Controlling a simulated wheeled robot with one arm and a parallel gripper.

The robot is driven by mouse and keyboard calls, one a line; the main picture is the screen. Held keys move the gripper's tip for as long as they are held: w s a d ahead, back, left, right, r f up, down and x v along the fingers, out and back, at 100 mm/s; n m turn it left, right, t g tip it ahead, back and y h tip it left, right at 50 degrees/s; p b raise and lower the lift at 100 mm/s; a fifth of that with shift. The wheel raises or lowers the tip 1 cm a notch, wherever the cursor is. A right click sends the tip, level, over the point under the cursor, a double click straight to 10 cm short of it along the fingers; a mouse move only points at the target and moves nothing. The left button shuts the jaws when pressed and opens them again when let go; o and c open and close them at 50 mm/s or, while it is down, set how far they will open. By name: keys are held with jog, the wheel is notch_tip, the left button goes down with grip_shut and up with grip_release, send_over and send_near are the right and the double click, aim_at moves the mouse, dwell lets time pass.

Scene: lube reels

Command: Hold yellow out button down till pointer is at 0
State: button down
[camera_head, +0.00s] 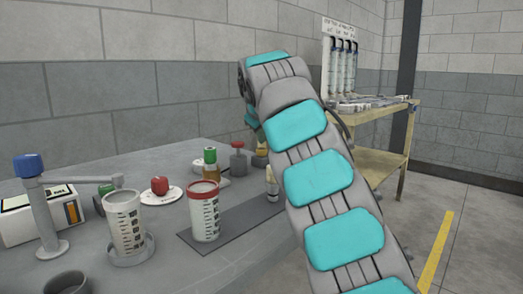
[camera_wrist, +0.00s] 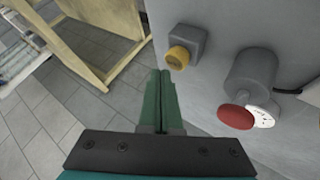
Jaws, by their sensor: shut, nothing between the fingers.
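The yellow button (camera_wrist: 178,57) sticks out of a small grey box (camera_wrist: 186,42) in the wrist view, just beyond and slightly right of my fingertips. My gripper (camera_wrist: 161,75) has green fingers closed together, with nothing between them. The fingertips look apart from the button, though the depth is hard to judge. In the head view a yellow-orange part (camera_head: 261,148) shows just left of my arm, whose end is largely hidden behind its own links. A white dial (camera_wrist: 264,112) shows partly behind a red knob (camera_wrist: 235,117); no pointer reading can be made out.
A grey cylinder (camera_wrist: 250,75) stands right of the yellow button. On the grey table are a red-rimmed measuring cup (camera_head: 204,211), another cup (camera_head: 126,222), a blue-topped stand (camera_head: 45,205) and a red knob on a white disc (camera_head: 160,189). A wooden shelf (camera_head: 378,125) stands behind.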

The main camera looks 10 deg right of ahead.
aim_at(262, 150)
jog(key=shift+f+b, duration=0.3)
jog(key=shift+f, duration=0.1)
jog(key=shift+f+b, duration=0.5)
dwell(0.6)
jog(key=shift+r, duration=0.15)
dwell(2.5)
jog(key=shift+r+p, duration=0.8)
jog(key=shift+p, duration=0.05)
jog(key=shift+r, duration=0.1)
notch_tip(262, 150, up, 5)
jog(key=p, duration=0.4)
jog(key=shift+p, duration=0.35)
